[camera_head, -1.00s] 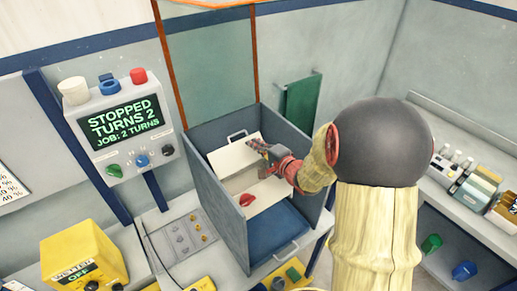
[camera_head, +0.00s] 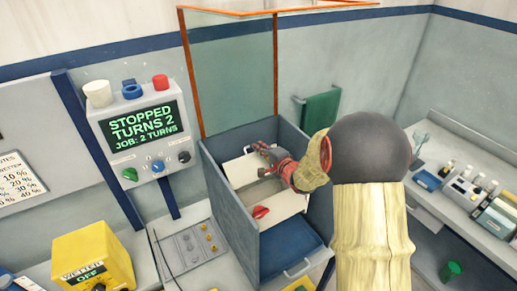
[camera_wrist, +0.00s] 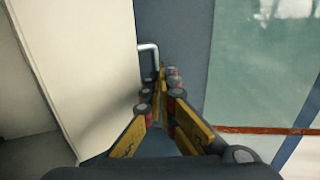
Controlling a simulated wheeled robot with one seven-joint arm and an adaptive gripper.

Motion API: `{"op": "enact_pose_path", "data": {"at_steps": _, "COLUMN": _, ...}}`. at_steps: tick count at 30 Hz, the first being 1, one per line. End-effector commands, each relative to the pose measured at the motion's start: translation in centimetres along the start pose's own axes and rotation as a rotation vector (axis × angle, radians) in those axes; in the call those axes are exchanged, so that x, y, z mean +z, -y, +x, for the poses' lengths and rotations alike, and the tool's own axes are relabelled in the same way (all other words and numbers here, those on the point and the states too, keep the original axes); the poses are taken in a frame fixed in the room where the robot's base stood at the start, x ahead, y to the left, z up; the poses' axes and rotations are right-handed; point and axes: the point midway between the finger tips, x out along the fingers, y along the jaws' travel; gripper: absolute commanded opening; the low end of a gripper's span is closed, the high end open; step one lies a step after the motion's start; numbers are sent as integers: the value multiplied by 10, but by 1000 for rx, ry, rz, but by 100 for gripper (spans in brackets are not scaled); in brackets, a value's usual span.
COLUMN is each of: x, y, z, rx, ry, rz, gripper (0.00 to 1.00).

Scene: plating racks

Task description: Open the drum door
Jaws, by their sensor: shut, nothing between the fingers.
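The drum in the grey tank shows as cream panels (camera_head: 240,172), with a red knob (camera_head: 261,212) on its lower part. A darker gap shows between the upper and lower panels, partly hidden by my gripper. My gripper (camera_head: 262,150) is over the upper panel's far edge, shut and empty. In the wrist view its fingertips (camera_wrist: 166,72) are together beside a cream panel (camera_wrist: 85,60). A bent metal handle (camera_wrist: 148,47) is just left of the fingertips. I cannot tell whether they touch it.
The grey tank wall (camera_head: 228,205) surrounds the drum. A clear guard with an orange frame (camera_head: 275,70) stands raised behind it. The control box (camera_head: 140,125) at left reads "STOPPED TURNS 2, JOB: 2 TURNS". A blue tray (camera_head: 288,245) is at the tank's front.

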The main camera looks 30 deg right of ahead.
Motion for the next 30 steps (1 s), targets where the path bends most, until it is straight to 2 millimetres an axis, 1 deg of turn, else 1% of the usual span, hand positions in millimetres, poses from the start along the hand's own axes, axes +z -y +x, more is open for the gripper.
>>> {"op": "enact_pose_path", "data": {"at_steps": 9, "x": 0, "y": 4, "z": 8, "rx": 74, "ry": 0, "rz": 2, "gripper": 0}}
{"op": "enact_pose_path", "data": {"at_steps": 30, "x": 0, "y": -11, "z": 31, "rx": 306, "ry": 1, "rz": 2, "gripper": 0}}
